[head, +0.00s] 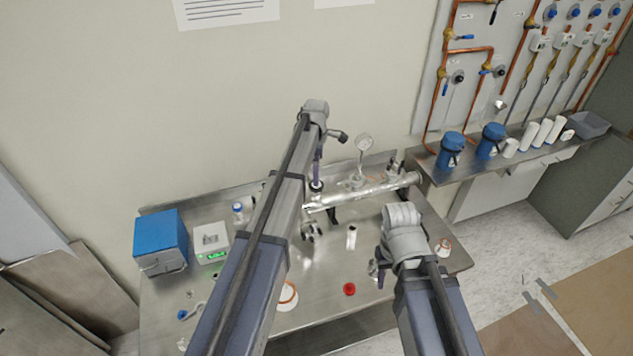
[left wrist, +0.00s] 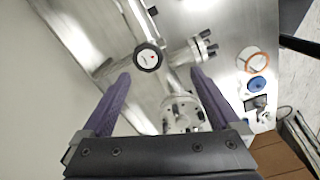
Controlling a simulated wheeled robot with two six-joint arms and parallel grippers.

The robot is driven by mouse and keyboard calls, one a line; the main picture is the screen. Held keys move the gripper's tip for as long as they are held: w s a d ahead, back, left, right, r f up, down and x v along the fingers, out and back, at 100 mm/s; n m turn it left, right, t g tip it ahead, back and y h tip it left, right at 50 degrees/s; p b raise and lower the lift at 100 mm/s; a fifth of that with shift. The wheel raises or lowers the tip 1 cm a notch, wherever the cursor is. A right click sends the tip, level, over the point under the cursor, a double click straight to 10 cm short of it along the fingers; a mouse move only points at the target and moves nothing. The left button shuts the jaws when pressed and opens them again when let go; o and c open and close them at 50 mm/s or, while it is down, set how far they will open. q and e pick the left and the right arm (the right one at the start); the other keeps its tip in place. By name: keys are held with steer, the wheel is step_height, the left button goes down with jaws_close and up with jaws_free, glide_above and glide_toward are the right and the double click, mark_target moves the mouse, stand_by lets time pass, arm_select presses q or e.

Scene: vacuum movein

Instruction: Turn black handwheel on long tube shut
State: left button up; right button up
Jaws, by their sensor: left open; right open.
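The long silvery tube (head: 375,190) lies across the back of the steel table. The small black handwheel (head: 316,186) is near its left end. In the left wrist view, a round black-rimmed disc with a pale middle and red dot, which looks like the handwheel (left wrist: 148,57), shows between the fingertips. My left gripper (head: 318,173) points down just above the handwheel, open. Its two purple fingers (left wrist: 160,76) stand apart, and I cannot tell whether they touch the rim. My left arm hides part of the table. My right gripper (head: 378,270) is open and empty over the table's front right, apart from the tube.
A pressure gauge (head: 363,142) stands up from the tube, close right of my left gripper. A bolted port (head: 396,170) is near the right end. A blue box (head: 160,242) and a green-lit scale (head: 211,245) stand left. A red cap (head: 349,289) lies in front.

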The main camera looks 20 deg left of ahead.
mark_target(316, 188)
arm_select(q)
steer(key=shift+w+a+n, duration=0.15)
steer(key=shift+w+n, duration=0.35)
steer(key=shift+w, duration=0.05)
steer(key=shift+w+a+n, duration=0.15)
steer(key=shift+w+n, duration=0.35)
steer(key=shift+w, duration=0.05)
steer(key=shift+f, duration=0.1)
step_height(316, 188, down, 8)
steer(key=b, duration=0.8)
steer(key=shift+r, duration=0.2)
steer(key=c, duration=1.4)
steer(key=shift+m, duration=0.3)
